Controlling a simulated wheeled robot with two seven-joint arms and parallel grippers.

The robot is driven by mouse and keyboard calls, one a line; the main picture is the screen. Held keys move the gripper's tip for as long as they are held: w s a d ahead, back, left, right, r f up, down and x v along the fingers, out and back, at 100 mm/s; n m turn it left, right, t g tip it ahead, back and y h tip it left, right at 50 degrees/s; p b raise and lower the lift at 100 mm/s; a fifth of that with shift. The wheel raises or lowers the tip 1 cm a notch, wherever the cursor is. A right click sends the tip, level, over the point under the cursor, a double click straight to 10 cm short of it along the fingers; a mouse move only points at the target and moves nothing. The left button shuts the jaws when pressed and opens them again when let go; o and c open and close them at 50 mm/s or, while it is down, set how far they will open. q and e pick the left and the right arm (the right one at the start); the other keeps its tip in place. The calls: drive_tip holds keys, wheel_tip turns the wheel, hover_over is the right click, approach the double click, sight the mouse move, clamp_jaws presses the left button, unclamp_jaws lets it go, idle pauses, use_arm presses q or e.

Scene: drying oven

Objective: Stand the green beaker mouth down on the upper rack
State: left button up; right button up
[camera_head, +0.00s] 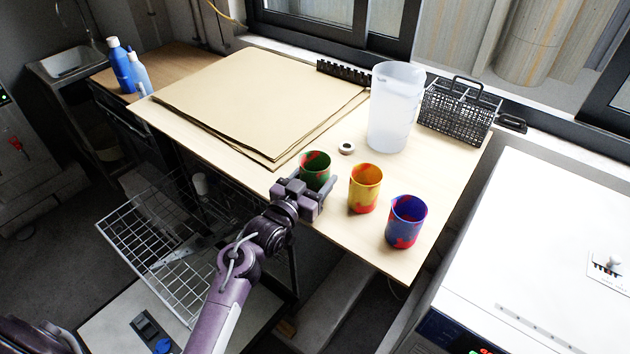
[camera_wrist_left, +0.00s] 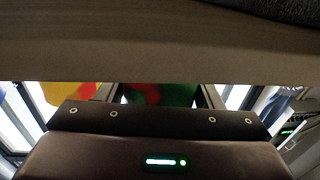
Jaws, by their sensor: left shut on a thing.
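The green beaker (camera_head: 316,166), with red patches, is upright with its mouth up near the table's front edge. My left gripper (camera_head: 314,196) is shut on its near side and hides its lower part, so I cannot tell whether its base touches the table. In the left wrist view, a green and red strip of the beaker (camera_wrist_left: 160,94) shows between the fingers. My right gripper is not in view.
A yellow beaker (camera_head: 365,190) and a blue beaker (camera_head: 405,222) stand close by, right of the green one. Behind are a white roll (camera_head: 346,148), a tall translucent jug (camera_head: 394,108), a black basket (camera_head: 458,110) and brown sheets (camera_head: 255,100). The table edge lies between beakers and rack.

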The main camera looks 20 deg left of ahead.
use_arm(q)
wheel_tip(320, 180, up, 19)
drive_tip(key=b, duration=0.2)
drive_tip(key=shift+f+p, duration=0.1)
drive_tip(key=shift+p, duration=0.2)
drive_tip(key=m+b, duration=0.3)
drive_tip(key=m, duration=0.6)
